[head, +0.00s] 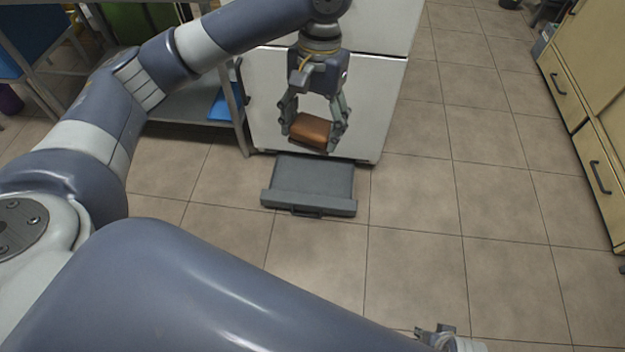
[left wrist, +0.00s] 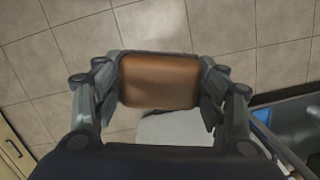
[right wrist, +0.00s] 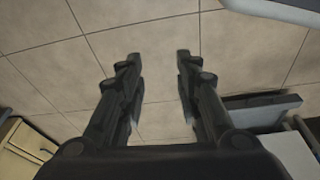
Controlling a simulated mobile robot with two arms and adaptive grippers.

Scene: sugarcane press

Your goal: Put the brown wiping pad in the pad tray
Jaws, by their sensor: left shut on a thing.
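The brown wiping pad (head: 310,129) is held between the fingers of my left gripper (head: 311,137), in front of the white cabinet. In the left wrist view the pad (left wrist: 160,81) fills the gap between both fingers. Below it, a grey drawer-like tray (head: 311,182) with a dark front handle sticks out low from the cabinet's base. A blue tray (head: 224,104) lies on the lower shelf at left. I cannot tell for sure which of these is the pad tray. My right gripper (right wrist: 160,58) is open and empty above the floor tiles.
The white cabinet (head: 385,105) stands behind the pad. A metal shelf table (head: 190,110) stands left of it. Yellow cabinets (head: 595,125) with dark handles line the right side. The tiled floor (head: 430,190) between them is clear.

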